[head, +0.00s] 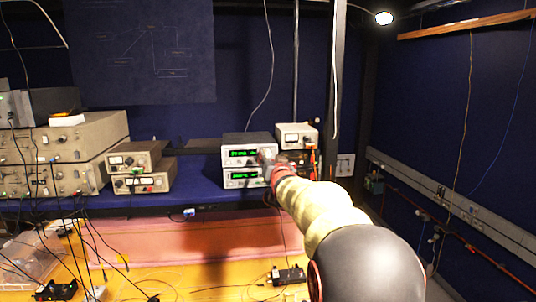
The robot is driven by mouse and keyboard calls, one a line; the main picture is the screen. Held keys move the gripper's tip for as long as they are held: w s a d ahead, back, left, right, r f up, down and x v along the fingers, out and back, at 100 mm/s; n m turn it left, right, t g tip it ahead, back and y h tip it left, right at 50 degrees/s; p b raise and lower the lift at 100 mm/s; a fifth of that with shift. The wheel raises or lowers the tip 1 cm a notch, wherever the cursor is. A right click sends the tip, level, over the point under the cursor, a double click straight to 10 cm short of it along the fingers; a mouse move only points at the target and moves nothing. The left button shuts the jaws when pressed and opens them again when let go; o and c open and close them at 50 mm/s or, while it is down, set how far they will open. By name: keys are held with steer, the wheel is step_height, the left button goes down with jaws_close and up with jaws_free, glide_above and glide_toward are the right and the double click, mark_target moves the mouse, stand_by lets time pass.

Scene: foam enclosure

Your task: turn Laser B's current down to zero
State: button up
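Two stacked light-grey instruments with green lit displays stand on the blue shelf, an upper unit (241,153) and a lower unit (242,178). I cannot read their labels, so I cannot tell which is Laser B. My gripper (267,160) is at the right end of their front panels, where the knobs would be. It covers that part of the panels. The arm reaches up to it from the lower right. I cannot tell whether the gripper touches a knob, and its fingers are too small to tell open from shut.
A white meter box (297,135) stands right of the stack. Two brown meter units (140,170) and larger beige instruments (88,137) stand to the left on the blue shelf (205,188). Below is a yellow table (185,277) with loose cables and a small black device (287,275).

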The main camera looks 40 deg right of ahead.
mark_target(268, 153)
steer(key=shift+p+x, duration=0.35)
steer(key=shift+x, duration=1.05)
steer(key=shift+c, duration=0.5)
steer(key=c, duration=0.7)
jaws_close()
